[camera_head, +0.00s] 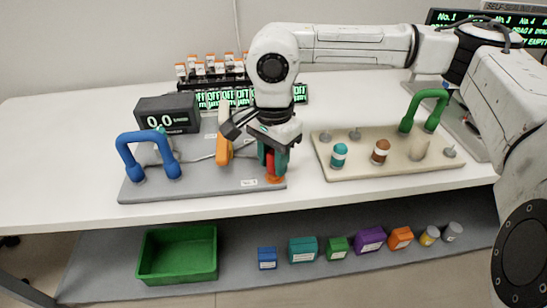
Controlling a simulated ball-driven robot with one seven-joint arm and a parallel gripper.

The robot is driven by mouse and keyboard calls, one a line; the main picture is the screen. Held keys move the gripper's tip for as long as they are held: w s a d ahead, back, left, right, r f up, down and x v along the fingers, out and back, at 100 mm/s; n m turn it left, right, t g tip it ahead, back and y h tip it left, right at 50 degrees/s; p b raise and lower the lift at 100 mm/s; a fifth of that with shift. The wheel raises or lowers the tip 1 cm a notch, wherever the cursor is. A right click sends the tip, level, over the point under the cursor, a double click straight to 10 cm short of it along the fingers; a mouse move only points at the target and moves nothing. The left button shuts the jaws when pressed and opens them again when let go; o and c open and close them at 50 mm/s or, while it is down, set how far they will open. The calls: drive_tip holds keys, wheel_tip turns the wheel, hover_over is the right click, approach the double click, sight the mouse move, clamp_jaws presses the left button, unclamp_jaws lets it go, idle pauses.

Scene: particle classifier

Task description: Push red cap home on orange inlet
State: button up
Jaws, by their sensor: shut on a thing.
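My gripper (272,160) points down over the front right corner of the grey plate (200,185). It is shut on the red cap (270,163), which shows as a narrow red strip between the dark green fingers. The orange inlet (274,180) is directly below, on the plate beside a small white label. The fingers hide most of the cap and the top of the inlet, so I cannot tell how far the cap sits on it.
An orange-yellow upright part (223,148) stands close left of my gripper. A blue handle (130,160) and a display box reading 0.0 (167,114) are further left. A beige board (350,170) with vials and a green handle (427,98) is at right.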

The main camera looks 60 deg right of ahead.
sight(273, 152)
drive_tip(key=shift+f+b, duration=0.45)
drive_tip(key=shift+f, duration=0.1)
drive_tip(key=o, duration=1.1)
drive_tip(key=shift+r, duration=0.1)
wheel_tip(273, 152, up, 11)
drive_tip(key=shift+f+p, duration=0.15)
drive_tip(key=shift+p, duration=0.5)
